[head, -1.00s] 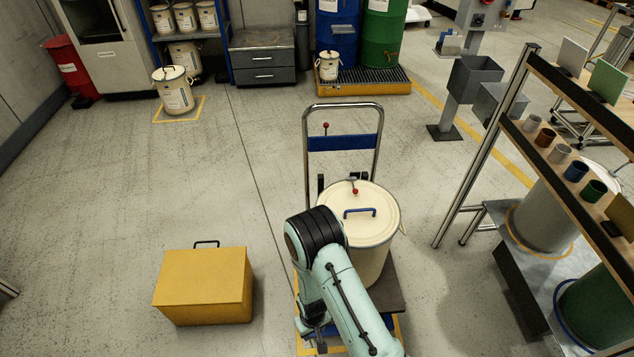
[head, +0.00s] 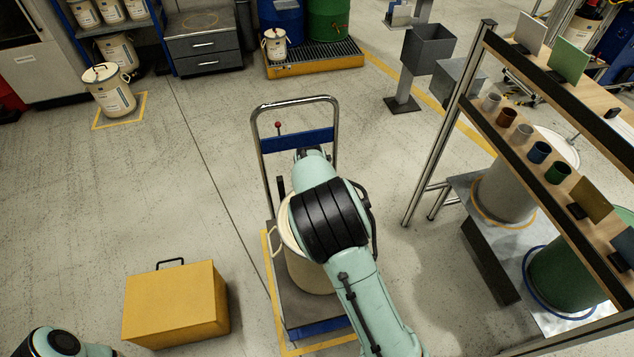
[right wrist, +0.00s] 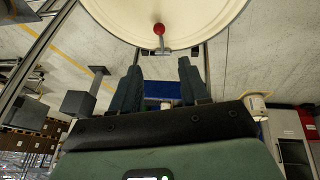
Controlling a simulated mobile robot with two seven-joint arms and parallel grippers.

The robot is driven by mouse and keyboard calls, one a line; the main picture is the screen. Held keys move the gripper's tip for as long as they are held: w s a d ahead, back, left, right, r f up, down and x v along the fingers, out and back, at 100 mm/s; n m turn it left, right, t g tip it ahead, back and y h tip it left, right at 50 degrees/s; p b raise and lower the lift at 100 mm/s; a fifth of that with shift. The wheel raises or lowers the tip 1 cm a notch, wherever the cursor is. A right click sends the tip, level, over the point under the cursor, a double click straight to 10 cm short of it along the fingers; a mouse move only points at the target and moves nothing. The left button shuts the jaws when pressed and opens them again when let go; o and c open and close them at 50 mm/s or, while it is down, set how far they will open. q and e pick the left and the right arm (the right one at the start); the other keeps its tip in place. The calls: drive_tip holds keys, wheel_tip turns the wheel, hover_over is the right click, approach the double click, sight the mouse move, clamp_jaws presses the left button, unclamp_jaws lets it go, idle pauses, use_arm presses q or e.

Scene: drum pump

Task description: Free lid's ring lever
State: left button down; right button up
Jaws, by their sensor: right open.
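The cream drum (head: 312,274) stands on the trolley, its lid mostly hidden by my right arm in the head view. In the right wrist view the pale lid (right wrist: 165,10) fills the top. The ring lever, a short metal piece with a red knob (right wrist: 159,29), shows at the lid's rim. My right gripper (right wrist: 158,78) is open, with its two dark fingers apart and pointing towards the rim. The lever appears between the fingers' lines, beyond their tips, and I see no contact. Only part of my left arm shows at the bottom left of the head view; its gripper is out of view.
A yellow box (head: 175,305) stands on the floor to the left. A shelf rack (head: 449,130) stands to the right. Floor between box and trolley is clear.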

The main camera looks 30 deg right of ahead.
drive_tip(key=x, duration=1.3)
drive_tip(key=shift+p, duration=0.3)
drive_tip(key=shift+s, duration=0.1)
clamp_jaws()
